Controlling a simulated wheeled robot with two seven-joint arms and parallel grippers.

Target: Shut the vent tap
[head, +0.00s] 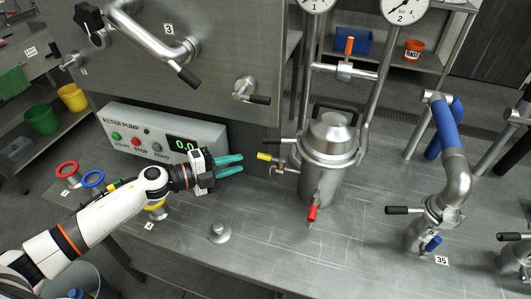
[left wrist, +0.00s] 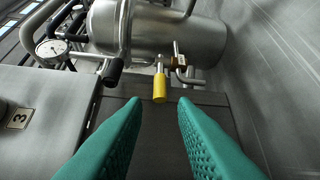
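A steel filter vessel (head: 328,150) stands upright on the bench, with a domed lid and a black handle. A small tap with a yellow handle (head: 264,156) sticks out from its left side towards my left gripper (head: 241,164); no label marks it as the vent tap. The yellow handle (left wrist: 160,88) also shows in the left wrist view, lined up with the gap between the fingertips (left wrist: 158,104) and just beyond them. The teal fingers are open and empty, apart from the handle. My right gripper is not in view.
A black lever (head: 271,141) juts out just above the yellow handle. A red handle (head: 312,213) is low on the vessel; an orange-handled valve (head: 349,46) is on the pipe above. The filter pump box (head: 160,139) stands behind my left wrist.

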